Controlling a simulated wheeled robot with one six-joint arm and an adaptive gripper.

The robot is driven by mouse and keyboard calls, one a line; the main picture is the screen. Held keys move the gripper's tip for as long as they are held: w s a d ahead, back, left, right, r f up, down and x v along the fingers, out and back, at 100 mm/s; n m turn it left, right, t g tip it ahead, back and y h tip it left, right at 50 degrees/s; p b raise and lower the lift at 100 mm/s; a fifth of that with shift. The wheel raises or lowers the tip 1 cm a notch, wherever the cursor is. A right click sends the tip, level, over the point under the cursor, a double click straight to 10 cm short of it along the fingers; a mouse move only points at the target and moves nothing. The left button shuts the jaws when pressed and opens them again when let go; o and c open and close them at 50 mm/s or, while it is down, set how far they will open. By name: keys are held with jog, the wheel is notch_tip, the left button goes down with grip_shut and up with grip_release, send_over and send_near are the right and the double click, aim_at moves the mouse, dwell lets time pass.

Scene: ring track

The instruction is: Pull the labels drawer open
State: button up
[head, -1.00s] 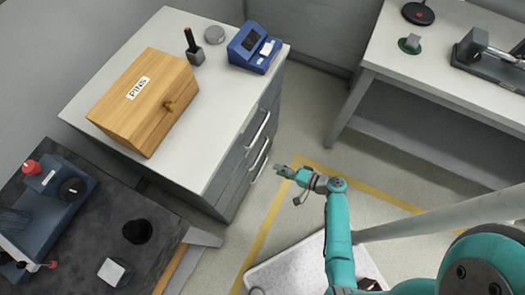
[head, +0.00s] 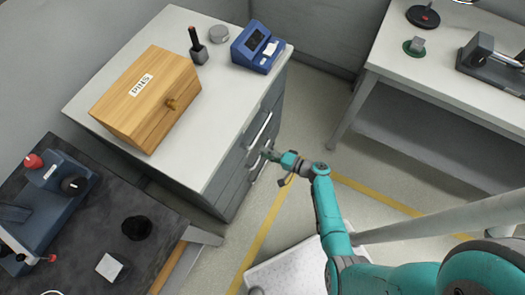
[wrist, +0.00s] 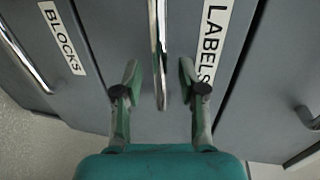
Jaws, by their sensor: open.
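The labels drawer (wrist: 185,122) is a grey front with a white LABELS sign (wrist: 213,38) in the wrist view. Its chrome bar handle (wrist: 158,50) runs up the picture between my fingers. My gripper (wrist: 160,75) is open, with one finger on each side of the handle's near end and gaps on both sides. In the head view, my gripper (head: 268,155) is at the handles on the cabinet's (head: 215,180) front. The drawer looks shut. In the head view the sign cannot be read.
The BLOCKS drawer (wrist: 85,90) with its own handle (wrist: 22,52) lies to the left in the wrist view; another handle (wrist: 308,118) is at right. A wooden PINS box (head: 147,98) stands on the cabinet. Floor before the cabinet (head: 300,205) is clear.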

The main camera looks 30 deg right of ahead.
jog(key=shift+x, duration=1)
grip_shut()
